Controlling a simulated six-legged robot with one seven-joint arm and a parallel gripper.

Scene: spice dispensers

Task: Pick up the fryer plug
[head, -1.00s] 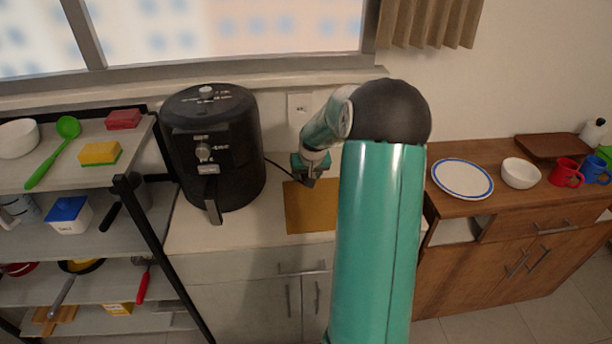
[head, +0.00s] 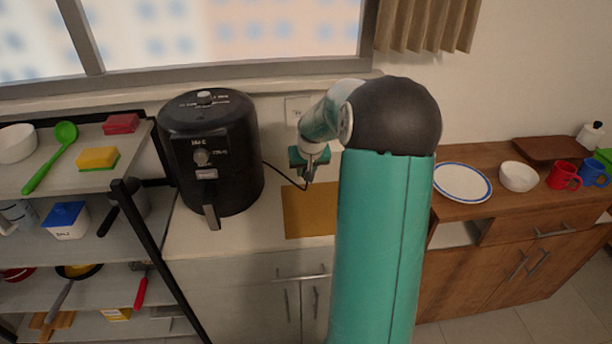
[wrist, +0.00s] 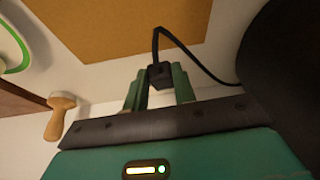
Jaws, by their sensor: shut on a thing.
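The black fryer plug (wrist: 160,76) is between the two fingers of my gripper (wrist: 160,88) in the wrist view, and its black cord loops up and away to the right. In the head view my gripper (head: 309,172) is just above the counter, to the right of the black air fryer (head: 213,150). The cord (head: 283,176) runs from the fryer to my gripper. The plug itself is too small to make out clearly in the head view. My gripper is shut on the plug.
A brown board (head: 308,210) lies on the counter below my gripper. A wall outlet (head: 297,108) is behind, partly hidden by my arm. Shelves (head: 88,215) stand left; a wooden cabinet (head: 480,230) with a plate (head: 462,182), bowl and mugs stands right.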

